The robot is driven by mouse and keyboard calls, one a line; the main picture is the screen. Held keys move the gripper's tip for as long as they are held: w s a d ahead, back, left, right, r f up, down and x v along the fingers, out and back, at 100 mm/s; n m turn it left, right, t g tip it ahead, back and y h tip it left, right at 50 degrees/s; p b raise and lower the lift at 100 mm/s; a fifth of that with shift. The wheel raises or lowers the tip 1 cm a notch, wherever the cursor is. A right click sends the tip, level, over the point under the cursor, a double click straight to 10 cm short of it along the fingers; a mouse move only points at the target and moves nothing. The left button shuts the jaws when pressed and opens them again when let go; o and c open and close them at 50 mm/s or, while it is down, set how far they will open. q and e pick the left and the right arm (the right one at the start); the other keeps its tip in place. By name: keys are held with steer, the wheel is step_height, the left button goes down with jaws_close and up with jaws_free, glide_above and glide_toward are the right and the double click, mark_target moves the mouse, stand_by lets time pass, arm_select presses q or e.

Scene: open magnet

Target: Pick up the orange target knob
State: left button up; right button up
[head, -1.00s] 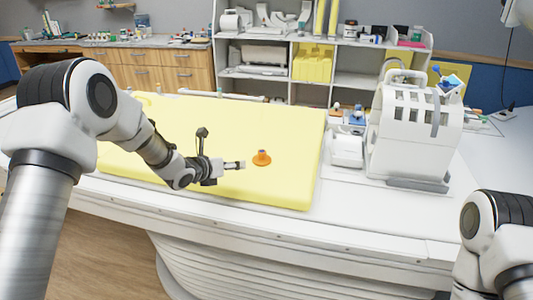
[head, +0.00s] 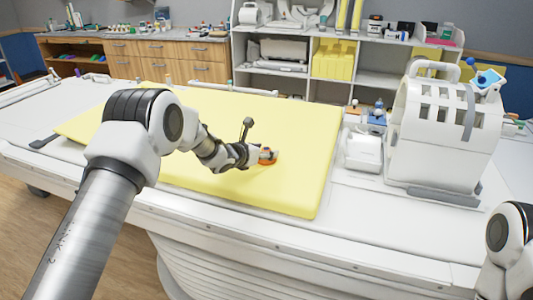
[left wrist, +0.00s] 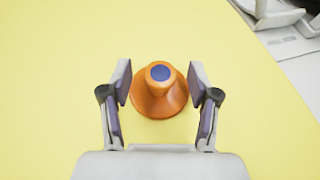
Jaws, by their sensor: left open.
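The orange target knob (left wrist: 158,90) stands upright on the yellow pad (left wrist: 50,80). It has a wide round base and a blue-topped stem. My left gripper (left wrist: 159,88) is open, with one finger on each side of the stem in the left wrist view. I see gaps between the fingers and the stem. In the head view the left gripper (head: 267,154) is at the knob (head: 271,162) and hides part of it. My right gripper is not in view; only part of my right arm shows at the lower right edge.
The pad (head: 300,190) lies on a white table (head: 350,235). A white machine with a handle (head: 440,135) and a small white box (head: 362,150) stand right of the pad. Shelves (head: 300,85) stand behind. The pad around the knob is clear.

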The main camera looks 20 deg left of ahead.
arm_select(q)
steer(key=shift+w+d+f, duration=0.2)
steer(key=shift+w, duration=0.3)
steer(key=shift+s, duration=0.1)
jaws_close()
steer(key=shift+r, duration=0.1)
